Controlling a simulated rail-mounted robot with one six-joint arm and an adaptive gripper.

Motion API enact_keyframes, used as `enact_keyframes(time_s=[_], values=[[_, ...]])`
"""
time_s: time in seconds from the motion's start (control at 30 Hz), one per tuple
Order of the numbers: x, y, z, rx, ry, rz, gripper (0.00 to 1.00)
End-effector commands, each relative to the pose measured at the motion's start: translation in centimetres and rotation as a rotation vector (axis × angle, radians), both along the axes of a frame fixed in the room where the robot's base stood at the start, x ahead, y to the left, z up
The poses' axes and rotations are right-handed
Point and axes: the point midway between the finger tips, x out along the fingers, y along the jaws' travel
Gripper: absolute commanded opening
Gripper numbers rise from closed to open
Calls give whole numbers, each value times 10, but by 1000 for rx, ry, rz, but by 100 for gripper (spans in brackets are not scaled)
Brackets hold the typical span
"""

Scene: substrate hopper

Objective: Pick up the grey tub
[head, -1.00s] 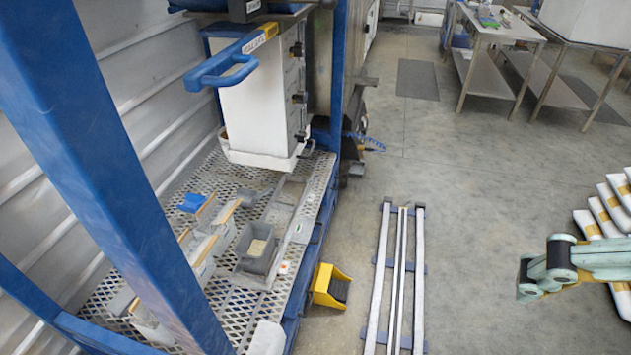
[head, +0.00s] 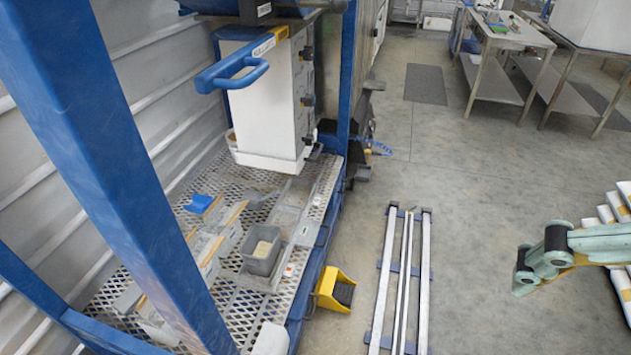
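The grey tub (head: 259,267) stands upright on the perforated metal platform, inside the blue frame at the left. It is open at the top, and pale tan material shows inside it. It sits near the platform's right edge, below and in front of the white hopper body (head: 265,110). My teal and grey arm reaches in from the right edge, over the floor and well apart from the tub. Only arm links and joints show; I cannot make out gripper fingers in this view.
A thick blue post (head: 135,190) crosses the left side, close to the tub. A small blue scoop (head: 199,203) and grey blocks lie left of the tub. A yellow bin (head: 333,290) and floor rails (head: 404,285) are to the right. Metal tables (head: 505,45) stand at the back.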

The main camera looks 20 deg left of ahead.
Motion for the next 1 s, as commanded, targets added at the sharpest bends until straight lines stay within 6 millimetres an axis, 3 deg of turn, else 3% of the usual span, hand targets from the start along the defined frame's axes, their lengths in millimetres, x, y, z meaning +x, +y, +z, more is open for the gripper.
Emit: enact_keyframes(time_s=[1.0], values=[[90,106,-23,262,333,-56,99]])
